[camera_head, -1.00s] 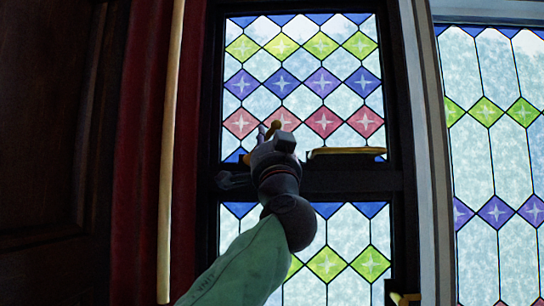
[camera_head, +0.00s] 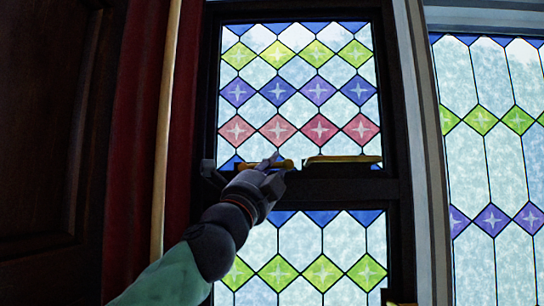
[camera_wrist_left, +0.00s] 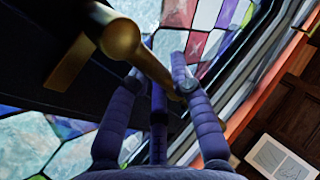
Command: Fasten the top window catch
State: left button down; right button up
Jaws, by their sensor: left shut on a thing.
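The top window catch (camera_head: 287,163) is a brass piece on the dark crossbar between the two leaded panes. Its lever lies about level along the bar in the head view. My left gripper (camera_head: 270,168) is at this lever, shut on it, and hides part of it. In the left wrist view the brass lever (camera_wrist_left: 120,40) with its rounded hub runs between the fingers of my left gripper (camera_wrist_left: 158,78). A longer brass bar (camera_head: 342,159) lies on the crossbar just right of the catch. My right gripper is not in view.
The dark window frame (camera_head: 393,130) surrounds the stained-glass panes. A red curtain (camera_head: 140,150) and a pale vertical pole (camera_head: 166,130) stand to the left. Another leaded window (camera_head: 490,170) is at the right. A small brass piece (camera_head: 370,297) shows at the bottom.

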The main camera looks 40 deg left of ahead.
pick_arm(q)
jog(key=shift+f+m+h+p, duration=0.15)
jog(key=shift+m+h+p, duration=0.25)
jog(key=shift+m, duration=0.3)
jog(key=shift+w+f, duration=0.1)
jog(key=c, duration=1.3)
grip_release()
jog(key=shift+c, duration=0.2)
